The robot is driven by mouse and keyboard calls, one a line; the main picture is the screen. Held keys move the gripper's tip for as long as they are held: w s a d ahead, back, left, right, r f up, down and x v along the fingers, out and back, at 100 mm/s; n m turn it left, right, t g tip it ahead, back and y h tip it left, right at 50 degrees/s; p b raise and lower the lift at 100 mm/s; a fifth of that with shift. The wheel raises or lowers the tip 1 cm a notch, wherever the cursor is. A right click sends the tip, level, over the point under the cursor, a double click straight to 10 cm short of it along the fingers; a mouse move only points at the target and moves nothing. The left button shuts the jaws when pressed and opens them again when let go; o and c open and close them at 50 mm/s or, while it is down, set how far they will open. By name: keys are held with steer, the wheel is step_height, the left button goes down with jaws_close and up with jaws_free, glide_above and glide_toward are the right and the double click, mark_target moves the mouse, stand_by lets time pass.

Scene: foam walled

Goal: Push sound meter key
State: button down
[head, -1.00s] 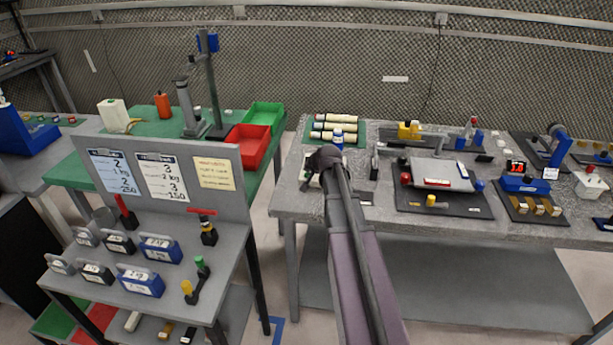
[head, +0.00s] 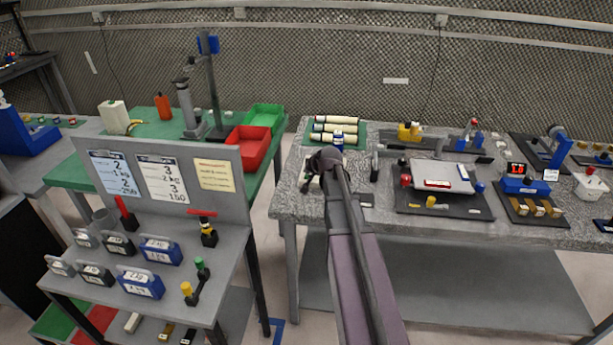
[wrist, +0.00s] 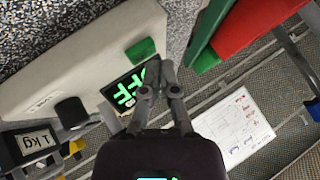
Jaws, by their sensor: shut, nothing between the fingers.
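The sound meter, a pale beige box (wrist: 85,60), fills the upper left of the wrist view. It has a raised green key (wrist: 141,50) and a dark display (wrist: 127,92) with green characters that look like OFF. My gripper (wrist: 160,70) is shut and empty. Its fingertips show over the display's right end, just below and right of the green key; I cannot tell whether they touch the meter. In the head view the end of my arm (head: 327,158) is over the front left of the grey bench (head: 290,205) and hides most of the meter.
Green and red bins (head: 254,146) stand on the table to the left. Rolled cylinders (head: 336,121) lie behind my arm; a black board (head: 445,206) lies to its right.

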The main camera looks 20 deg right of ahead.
mark_target(309, 176)
steer(key=shift+f, duration=0.15)
steer(key=shift+f+b, duration=0.3)
steer(key=shift+b, duration=0.15)
steer(key=shift+r, duration=0.1)
stand_by(0.5)
steer(key=shift+r+p, duration=0.4)
steer(key=shift+p, duration=0.1)
step_height(309, 176, up, 6)
steer(key=p, duration=0.6)
stand_by(0.3)
steer(key=shift+s+d, duration=0.1)
stand_by(0.3)
